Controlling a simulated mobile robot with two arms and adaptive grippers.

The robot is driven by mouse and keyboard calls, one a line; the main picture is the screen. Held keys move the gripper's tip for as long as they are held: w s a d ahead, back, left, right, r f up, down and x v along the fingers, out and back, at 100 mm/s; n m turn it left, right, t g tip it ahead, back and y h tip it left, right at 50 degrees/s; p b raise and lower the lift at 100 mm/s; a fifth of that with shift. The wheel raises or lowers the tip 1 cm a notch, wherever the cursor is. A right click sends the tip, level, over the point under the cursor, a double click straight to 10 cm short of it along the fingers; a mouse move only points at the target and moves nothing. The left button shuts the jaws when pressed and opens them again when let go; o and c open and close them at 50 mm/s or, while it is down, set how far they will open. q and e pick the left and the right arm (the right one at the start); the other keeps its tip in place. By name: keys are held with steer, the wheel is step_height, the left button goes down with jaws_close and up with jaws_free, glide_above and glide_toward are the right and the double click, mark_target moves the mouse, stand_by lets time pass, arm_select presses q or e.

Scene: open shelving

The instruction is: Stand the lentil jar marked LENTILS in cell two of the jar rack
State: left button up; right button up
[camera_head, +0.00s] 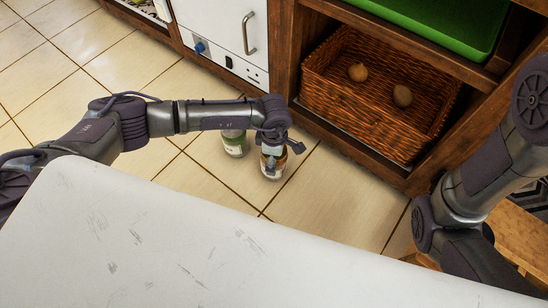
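My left gripper (275,150) points down over a glass jar (272,172) with orange-brown colour and a pale band. Its fingers overlap the top of this jar, and I cannot tell whether they grip it. A second jar (234,144) with a green and white label is just left of it, partly hidden under my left forearm. Both jars show against the tiled floor. I cannot read either label, so I cannot tell which is marked LENTILS. The jar rack is not recognisable in view. My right arm is at the right, but its gripper is out of view.
A wooden shelf unit holds a wicker basket (350,103) with two brownish round items, below a green tray (440,22). A white cabinet door (222,28) with a metal handle is left of it. Open tiled floor (70,85) lies at the left.

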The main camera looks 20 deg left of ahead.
arm_select(q)
steer(key=shift+s+a+f, duration=0.1)
steer(key=shift+a+f, duration=0.05)
steer(key=shift+f, duration=0.05)
